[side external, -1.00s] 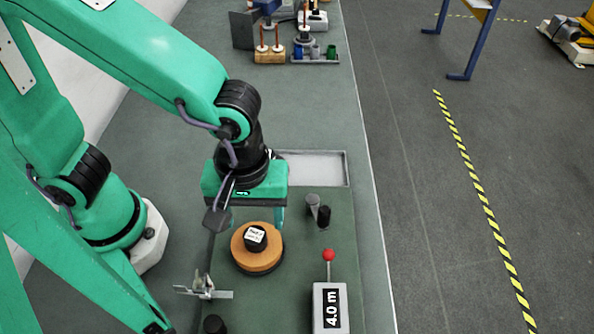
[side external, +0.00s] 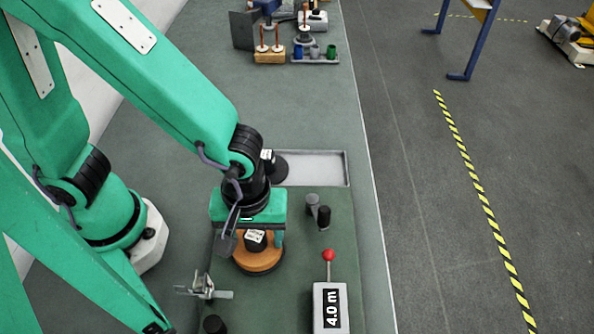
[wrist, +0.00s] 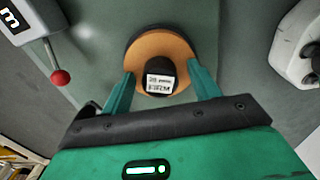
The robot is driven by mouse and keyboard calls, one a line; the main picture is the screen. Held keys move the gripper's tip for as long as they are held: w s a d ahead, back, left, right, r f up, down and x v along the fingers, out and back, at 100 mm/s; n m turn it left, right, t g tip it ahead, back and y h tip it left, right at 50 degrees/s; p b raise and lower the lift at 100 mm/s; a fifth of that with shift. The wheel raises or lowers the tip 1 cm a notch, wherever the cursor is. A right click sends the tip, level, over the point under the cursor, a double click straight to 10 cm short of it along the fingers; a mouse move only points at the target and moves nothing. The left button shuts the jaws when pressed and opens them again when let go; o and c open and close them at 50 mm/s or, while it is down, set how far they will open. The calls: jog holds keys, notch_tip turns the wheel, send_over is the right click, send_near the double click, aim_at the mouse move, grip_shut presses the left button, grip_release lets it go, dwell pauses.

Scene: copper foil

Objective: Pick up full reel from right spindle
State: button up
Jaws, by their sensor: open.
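The full reel (side external: 258,257) is a copper-orange disc with a black hub and a white label on top. In the wrist view the reel (wrist: 158,52) lies flat between and just beyond my fingers. My gripper (side external: 257,236) is low over the reel in the side view, its green fingers on either side of the hub. In the wrist view my gripper (wrist: 161,85) is open, with nothing clamped. The spindle under the reel is hidden. Whether the fingers touch the reel I cannot tell.
A box marked 4.0 m (side external: 330,308) with a red-knobbed lever (side external: 328,256) stands right of the reel. Small posts (side external: 319,211) stand behind it. A metal clamp-like fixture (side external: 204,288) is at front left. An empty grey tray (side external: 330,169) lies behind. A black round thing (side external: 280,167) stands beside the tray.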

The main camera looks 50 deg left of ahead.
jog(key=shift+f, duration=0.3)
jog(key=c, duration=1.1)
